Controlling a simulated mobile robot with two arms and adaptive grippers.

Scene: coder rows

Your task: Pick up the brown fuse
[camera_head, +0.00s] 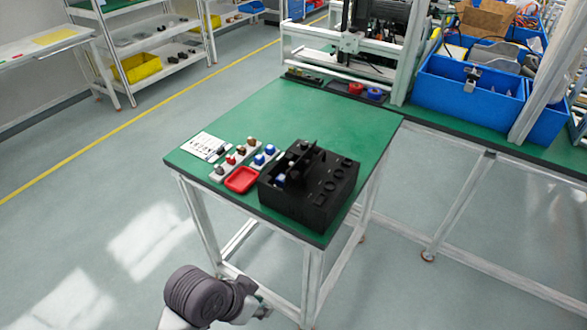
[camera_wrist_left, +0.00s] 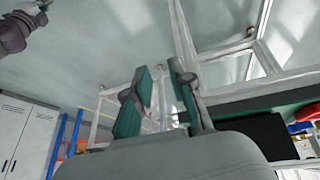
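Small fuses stand in a pale two-row holder on the green table in the head view. A brownish fuse (camera_head: 250,141) is at the far end of the left row; red and dark ones stand nearer, and blue fuses (camera_head: 264,154) fill the right row. They are too small to tell colours surely. My left gripper (camera_head: 262,308) is low in front of the table, well apart from the fuses. The left wrist view shows its two fingers (camera_wrist_left: 160,100) spread with nothing between them. A grey arm part, probably my right arm, shows at that view's upper left; its fingers are unclear.
A white card (camera_head: 204,147) lies left of the holder. Blue crates (camera_head: 468,98) stand at back right.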

